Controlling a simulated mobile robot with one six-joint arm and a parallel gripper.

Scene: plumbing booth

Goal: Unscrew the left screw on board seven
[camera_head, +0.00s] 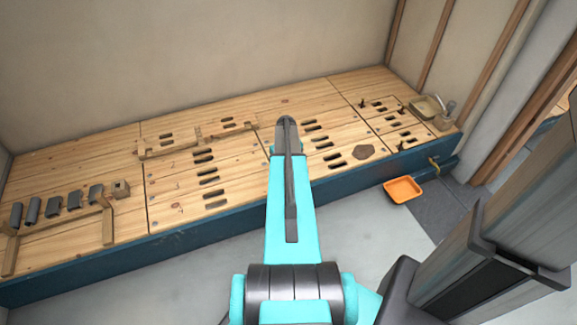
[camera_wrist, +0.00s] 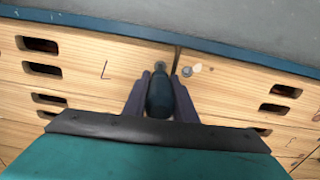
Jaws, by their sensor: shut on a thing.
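In the wrist view my gripper (camera_wrist: 160,80) is shut on a dark teal tool (camera_wrist: 159,98), which looks like a screwdriver. The tool points at the boards. A small grey round screw head (camera_wrist: 160,65) shows just beyond its tip, left of a board seam. I cannot tell whether tip and screw touch. A second screw (camera_wrist: 187,71) sits just right of the seam. I cannot read which board is number seven. In the head view my arm hides the gripper, the tool and these screws.
The wooden deck (camera_head: 180,180) has several dark slots and a blue front edge (camera_head: 150,250). Grey cylinders (camera_head: 53,207) stand at the left. A wooden frame (camera_head: 195,140) lies at the back. An orange tray (camera_head: 403,190) is on the floor at right. A post stands far right.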

